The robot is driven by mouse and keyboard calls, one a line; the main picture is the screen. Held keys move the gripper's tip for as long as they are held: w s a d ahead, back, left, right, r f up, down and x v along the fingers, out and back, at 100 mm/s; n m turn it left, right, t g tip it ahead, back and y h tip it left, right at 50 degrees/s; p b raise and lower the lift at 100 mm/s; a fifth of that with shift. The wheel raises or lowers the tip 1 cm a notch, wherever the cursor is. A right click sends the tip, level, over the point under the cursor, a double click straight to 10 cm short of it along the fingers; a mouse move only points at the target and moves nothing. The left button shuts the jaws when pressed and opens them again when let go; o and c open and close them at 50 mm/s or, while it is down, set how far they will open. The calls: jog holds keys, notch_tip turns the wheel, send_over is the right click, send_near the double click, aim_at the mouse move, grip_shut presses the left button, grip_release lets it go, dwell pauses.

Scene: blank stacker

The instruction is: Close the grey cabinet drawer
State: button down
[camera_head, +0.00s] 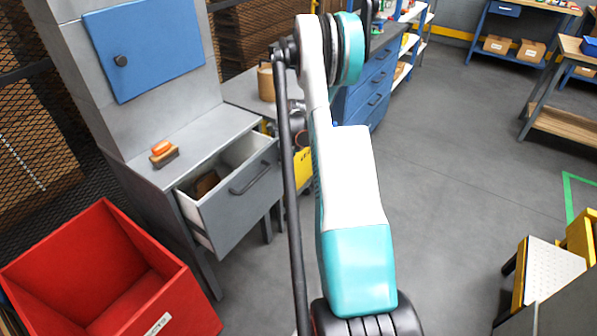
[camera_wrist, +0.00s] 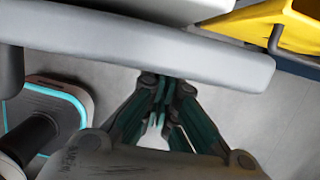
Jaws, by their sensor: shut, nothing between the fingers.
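The grey cabinet (camera_head: 95,85) has a blue door on its upper part and a worktop below. Its drawer (camera_head: 240,195) is pulled out, with a dark bar handle (camera_head: 250,178) on its front and a brown thing inside. In the wrist view a thick grey panel (camera_wrist: 140,45) crosses the top; it looks like the drawer front. My gripper (camera_wrist: 163,95) is shut and empty, its fingertips close to that panel's lower edge. I cannot tell whether they touch. In the head view my arm hides the gripper.
A red bin (camera_head: 95,270) stands in front of the cabinet at lower left. An orange-topped brush (camera_head: 163,153) lies on the worktop. A yellow bin (camera_wrist: 285,25) is just right of the panel. Blue drawers (camera_head: 370,90) stand behind my arm.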

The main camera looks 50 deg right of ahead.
jog(key=w+a, duration=0.1)
jog(key=w, duration=1.1)
jog(key=s+r+p, duration=0.4)
jog(key=s+r, duration=0.2)
jog(key=r, duration=0.3)
jog(key=shift+s+d+r, duration=0.3)
jog(key=shift+s, duration=0.05)
